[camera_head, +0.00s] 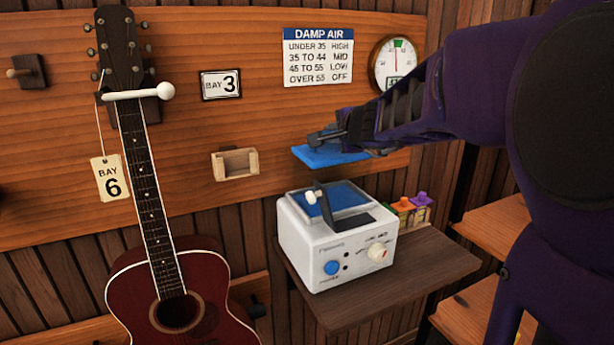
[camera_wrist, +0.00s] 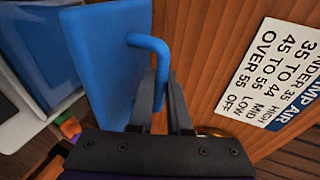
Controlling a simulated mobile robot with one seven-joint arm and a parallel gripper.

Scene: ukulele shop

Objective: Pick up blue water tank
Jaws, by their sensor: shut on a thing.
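The blue water tank (camera_head: 330,155) is a flat-topped blue piece held in the air above the white humidifier (camera_head: 335,245). My gripper (camera_head: 328,136) is shut on the tank's handle from above. In the wrist view the tank (camera_wrist: 105,65) fills the left middle, and its bent blue handle (camera_wrist: 152,44) sits between the fingers of my gripper (camera_wrist: 165,85). The humidifier has a blue opening on top, a blue knob and a white knob on its front. The tank is apart from the humidifier. The tank's underside is hidden.
A red guitar (camera_head: 175,295) hangs at left. A wooden wall panel with a Damp Air sign (camera_head: 318,58) and a round gauge (camera_head: 397,62) is close behind.

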